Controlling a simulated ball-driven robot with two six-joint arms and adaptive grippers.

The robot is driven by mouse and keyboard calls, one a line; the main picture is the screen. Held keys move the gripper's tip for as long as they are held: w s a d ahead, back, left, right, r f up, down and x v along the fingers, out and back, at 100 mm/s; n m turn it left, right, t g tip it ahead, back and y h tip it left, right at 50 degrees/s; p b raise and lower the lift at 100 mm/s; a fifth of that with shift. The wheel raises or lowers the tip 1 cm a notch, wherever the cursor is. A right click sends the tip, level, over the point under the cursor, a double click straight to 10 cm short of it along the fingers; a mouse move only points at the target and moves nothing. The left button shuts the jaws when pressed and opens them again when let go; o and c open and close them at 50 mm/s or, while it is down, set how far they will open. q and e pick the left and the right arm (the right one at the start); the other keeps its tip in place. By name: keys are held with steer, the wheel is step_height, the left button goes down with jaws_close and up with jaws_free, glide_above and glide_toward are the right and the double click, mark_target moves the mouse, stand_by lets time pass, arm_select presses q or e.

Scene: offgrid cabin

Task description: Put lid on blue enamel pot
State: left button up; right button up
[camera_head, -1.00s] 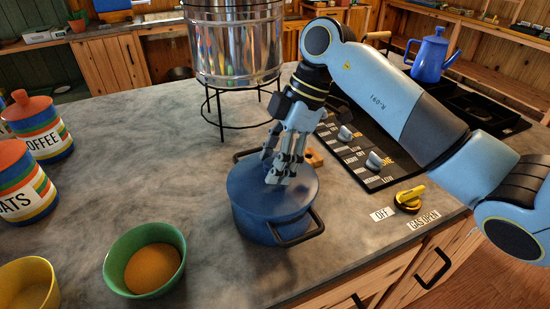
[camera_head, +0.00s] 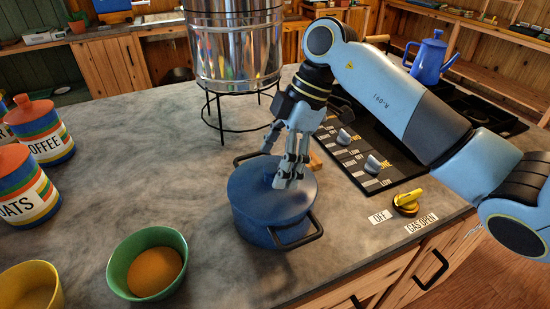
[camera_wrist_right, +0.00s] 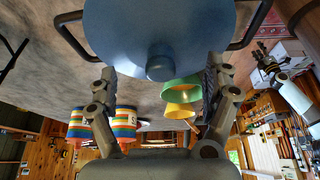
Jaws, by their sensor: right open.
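The blue enamel pot (camera_head: 270,231) stands on the grey counter with a black handle on each side. A blue lid (camera_head: 247,190) lies over its top and looks seated on it. In the right wrist view the lid (camera_wrist_right: 158,30) fills the top, with its round knob (camera_wrist_right: 160,66) at the near edge. My right gripper (camera_head: 284,170) is over the lid, fingers pointing down. In the wrist view its open fingers (camera_wrist_right: 160,95) are wide apart with nothing between them. The fingers hide the knob in the head view.
A green bowl (camera_head: 118,277) of orange-brown powder and a yellow bowl (camera_head: 50,284) stand at front left. Striped canisters (camera_head: 62,150) are at far left. A steel vessel (camera_head: 235,50) on a black stand is behind the pot. The black stove (camera_head: 350,150) lies right.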

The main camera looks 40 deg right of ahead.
mark_target(274, 166)
steer(key=shift+p+v, duration=1.65)
steer(key=shift+v, duration=0.2)
steer(key=shift+p+v, duration=0.5)
steer(key=shift+v, duration=0.5)
